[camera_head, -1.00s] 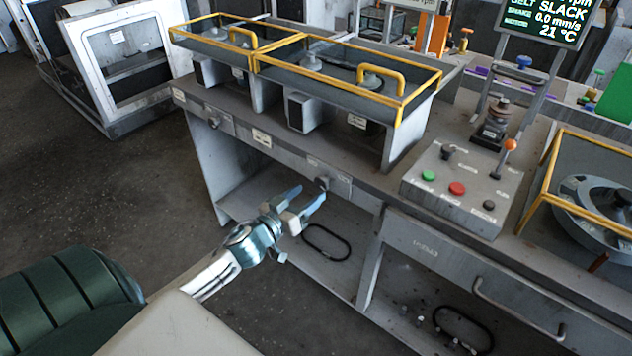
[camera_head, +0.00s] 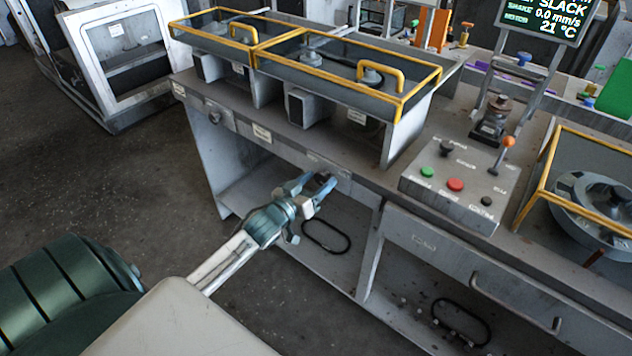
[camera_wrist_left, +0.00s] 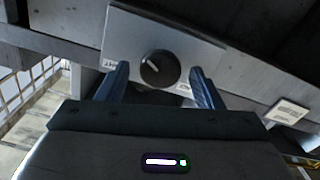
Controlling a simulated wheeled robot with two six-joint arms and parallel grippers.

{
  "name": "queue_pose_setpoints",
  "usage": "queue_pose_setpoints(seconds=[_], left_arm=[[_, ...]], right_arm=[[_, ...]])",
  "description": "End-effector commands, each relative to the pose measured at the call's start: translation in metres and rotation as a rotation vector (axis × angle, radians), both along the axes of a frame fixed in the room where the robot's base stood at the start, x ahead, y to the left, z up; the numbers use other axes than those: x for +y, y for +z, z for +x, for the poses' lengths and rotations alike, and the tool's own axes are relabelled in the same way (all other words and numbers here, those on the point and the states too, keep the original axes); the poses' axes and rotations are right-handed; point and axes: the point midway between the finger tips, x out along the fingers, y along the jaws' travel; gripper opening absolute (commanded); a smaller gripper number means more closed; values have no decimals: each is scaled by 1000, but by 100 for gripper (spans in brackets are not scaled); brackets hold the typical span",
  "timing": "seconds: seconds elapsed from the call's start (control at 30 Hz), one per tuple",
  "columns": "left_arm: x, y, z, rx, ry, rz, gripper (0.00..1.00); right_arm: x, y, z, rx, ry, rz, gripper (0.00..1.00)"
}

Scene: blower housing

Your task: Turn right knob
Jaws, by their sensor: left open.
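The right knob is a dark round knob (camera_wrist_left: 160,68) with a pale pointer mark, on a light grey plate (camera_wrist_left: 185,40) on the bench's front. In the left wrist view it sits between the two fingers, nearer the left one, with a gap on each side. The pointer leans to the upper left. In the head view the knob (camera_head: 322,177) is partly hidden by my left gripper (camera_head: 316,184), which is open at the plate. The left knob (camera_head: 214,117) is farther left on the same bench front. My right gripper is not in view.
Yellow-railed covers (camera_head: 300,62) stand on the bench above. A control box (camera_head: 462,185) with green, red and black buttons and an orange-tipped lever is to the right. A lower shelf with a black ring (camera_head: 326,237) lies below. Open floor (camera_head: 120,190) is at the left.

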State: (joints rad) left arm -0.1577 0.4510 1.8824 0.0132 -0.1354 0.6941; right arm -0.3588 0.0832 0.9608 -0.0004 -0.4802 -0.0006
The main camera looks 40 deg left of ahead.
Motion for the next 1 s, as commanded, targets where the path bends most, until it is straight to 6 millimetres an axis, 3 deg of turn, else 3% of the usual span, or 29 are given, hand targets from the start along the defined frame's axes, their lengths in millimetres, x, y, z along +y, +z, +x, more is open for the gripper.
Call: queue_pose_setpoints(seconds=[0.07,0.3,0.67,1.0], left_arm=[[0,0,0,0,0,0,60],[0,0,0,0,0,0,16],[0,0,0,-4,0,57,16],[-1,-1,0,-22,0,291,16]], right_arm=[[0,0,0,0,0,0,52],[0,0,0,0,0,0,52],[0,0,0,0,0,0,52],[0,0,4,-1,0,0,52]])
